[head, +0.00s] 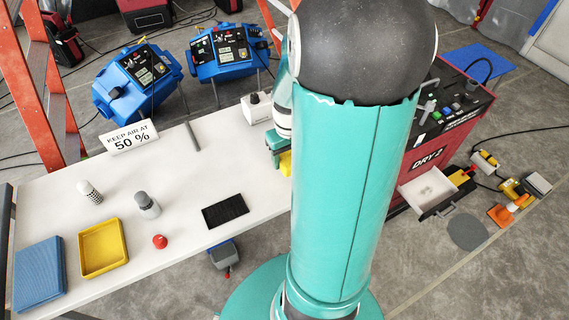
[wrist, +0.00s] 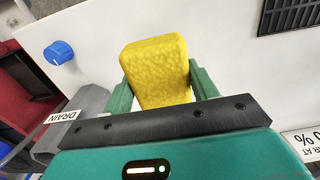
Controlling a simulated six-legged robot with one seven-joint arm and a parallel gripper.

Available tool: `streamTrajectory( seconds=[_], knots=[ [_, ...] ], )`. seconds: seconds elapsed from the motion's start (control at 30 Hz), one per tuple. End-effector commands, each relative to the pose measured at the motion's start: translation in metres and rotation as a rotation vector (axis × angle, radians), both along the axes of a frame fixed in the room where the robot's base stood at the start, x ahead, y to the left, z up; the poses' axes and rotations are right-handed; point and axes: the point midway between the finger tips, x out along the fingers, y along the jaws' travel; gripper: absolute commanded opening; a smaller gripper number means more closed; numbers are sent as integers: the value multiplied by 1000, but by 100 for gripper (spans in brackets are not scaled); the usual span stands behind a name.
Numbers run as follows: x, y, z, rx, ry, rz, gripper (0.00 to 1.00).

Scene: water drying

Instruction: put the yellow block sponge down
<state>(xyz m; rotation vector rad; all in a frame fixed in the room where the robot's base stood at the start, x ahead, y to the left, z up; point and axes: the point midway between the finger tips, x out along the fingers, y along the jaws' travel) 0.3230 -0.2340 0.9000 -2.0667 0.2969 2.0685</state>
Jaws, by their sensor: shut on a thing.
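The yellow block sponge (wrist: 155,68) sits between the two green fingers of my gripper (wrist: 160,85) in the wrist view. My gripper is shut on it. In the head view, a small part of the sponge (head: 286,163) shows below my gripper (head: 278,148), at the right end of the white table (head: 165,182). My own arm hides the rest of it. The white tabletop lies behind the sponge in the wrist view; I cannot tell whether the sponge touches it.
A black ribbed mat (head: 225,210), a red knob (head: 160,241), a grey-capped bottle (head: 147,205), a yellow tray (head: 103,247) and a blue folded cloth (head: 40,273) are on the table. A "50 %" sign (head: 131,137) stands at the back. A blue knob (wrist: 58,52) is left of the sponge.

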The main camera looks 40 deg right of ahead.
Motion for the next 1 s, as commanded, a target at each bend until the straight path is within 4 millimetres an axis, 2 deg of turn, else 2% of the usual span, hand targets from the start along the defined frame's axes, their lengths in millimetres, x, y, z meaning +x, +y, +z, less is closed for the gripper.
streamTrajectory(
  seconds=[0.17, 0.33, 0.77, 0.8, 0.87, 1.0],
  knots=[
    [11, 8, -16, 3, 2, 4, 30],
    [10, 6, -40, 2, 2, 2, 30],
    [10, 6, -46, 0, 0, 0, 30],
    [10, 6, -46, 0, -1, 0, 66],
    [10, 6, -46, 0, -1, 0, 78],
    [10, 6, -46, 0, -1, 0, 80]
  ],
)
